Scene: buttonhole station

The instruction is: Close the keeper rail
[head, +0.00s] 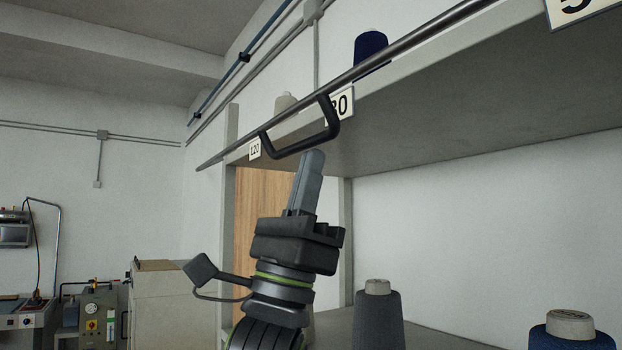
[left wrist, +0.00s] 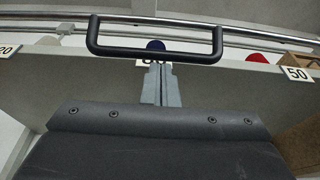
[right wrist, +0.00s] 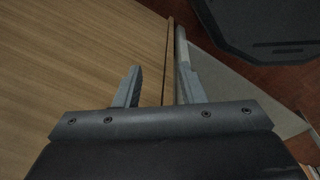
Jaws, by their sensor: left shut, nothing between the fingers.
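The keeper rail (head: 400,47) is a long grey metal bar running along the front of the upper shelf. A black U-shaped handle (head: 331,127) hangs from it. The handle also shows in the left wrist view (left wrist: 155,51), with the rail (left wrist: 250,33) behind it. My left gripper (head: 313,156) is shut and empty, pointing up just below the handle, with a small gap seeming to lie between them. Its closed fingers (left wrist: 160,68) sit below the handle's bar in the left wrist view. My right gripper (right wrist: 157,75) is open and points toward wood panelling and the floor.
The upper shelf (head: 470,110) carries number cards such as 120 (head: 255,148) and a dark blue cone (head: 371,46). Thread cones (head: 378,318) stand on the lower shelf. A wooden panel (head: 262,225) is behind my left arm. Machines stand at far left.

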